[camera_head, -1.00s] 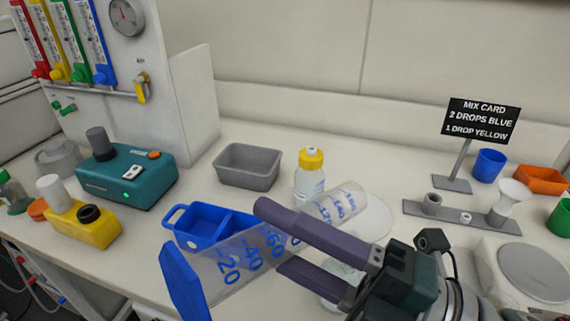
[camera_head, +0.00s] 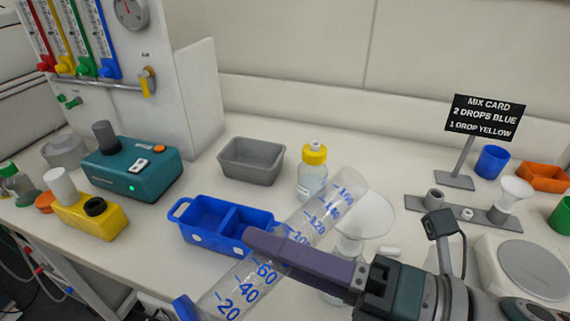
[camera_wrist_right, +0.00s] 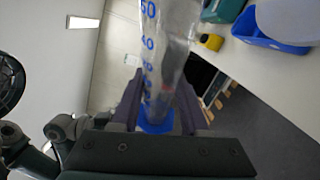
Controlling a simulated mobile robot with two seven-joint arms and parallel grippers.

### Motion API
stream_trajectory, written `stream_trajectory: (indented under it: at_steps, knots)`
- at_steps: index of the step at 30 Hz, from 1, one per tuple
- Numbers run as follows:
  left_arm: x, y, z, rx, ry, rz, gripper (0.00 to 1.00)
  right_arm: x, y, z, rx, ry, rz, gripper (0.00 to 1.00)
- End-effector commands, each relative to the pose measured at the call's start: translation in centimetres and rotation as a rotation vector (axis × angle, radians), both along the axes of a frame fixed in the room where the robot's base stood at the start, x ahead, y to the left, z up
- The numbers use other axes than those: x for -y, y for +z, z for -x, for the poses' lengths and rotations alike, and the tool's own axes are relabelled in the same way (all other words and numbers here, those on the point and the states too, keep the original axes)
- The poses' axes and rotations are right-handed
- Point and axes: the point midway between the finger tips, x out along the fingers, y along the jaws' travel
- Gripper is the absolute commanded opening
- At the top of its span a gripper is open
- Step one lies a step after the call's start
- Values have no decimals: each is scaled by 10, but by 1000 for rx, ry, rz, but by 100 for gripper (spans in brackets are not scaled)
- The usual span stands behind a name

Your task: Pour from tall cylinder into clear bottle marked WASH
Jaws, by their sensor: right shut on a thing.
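The tall cylinder (camera_head: 318,208) is clear with blue graduations and a blue base (camera_head: 186,308). In the right wrist view the cylinder (camera_wrist_right: 168,60) stands between both fingers. The mouth overlaps a white funnel (camera_head: 372,214) in the picture; I cannot tell the gap. A clear vessel (camera_head: 347,250) shows below the funnel, partly hidden by the gripper. No WASH mark is readable. My left gripper is out of view.
A yellow-capped bottle (camera_head: 312,172) stands just behind the cylinder. A blue divided bin (camera_head: 205,222) and a grey tray (camera_head: 250,163) lie to the left. A sign (camera_head: 484,118), a holder bar (camera_head: 462,214) and a round-plate device (camera_head: 530,268) are at the right.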

Motion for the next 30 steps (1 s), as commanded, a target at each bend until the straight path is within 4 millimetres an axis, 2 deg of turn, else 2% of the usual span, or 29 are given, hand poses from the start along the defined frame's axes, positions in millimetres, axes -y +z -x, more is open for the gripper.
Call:
stream_trajectory:
  at_steps: [14, 24, 30]
  knots:
    - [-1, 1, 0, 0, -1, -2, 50, 0, -3, 0, 37, 0, 37, 0]
    - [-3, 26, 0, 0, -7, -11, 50, -4, 12, 4, 111, 0, 116, 0]
    - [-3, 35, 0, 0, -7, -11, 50, -7, 15, 6, 152, 0, 158, 0]
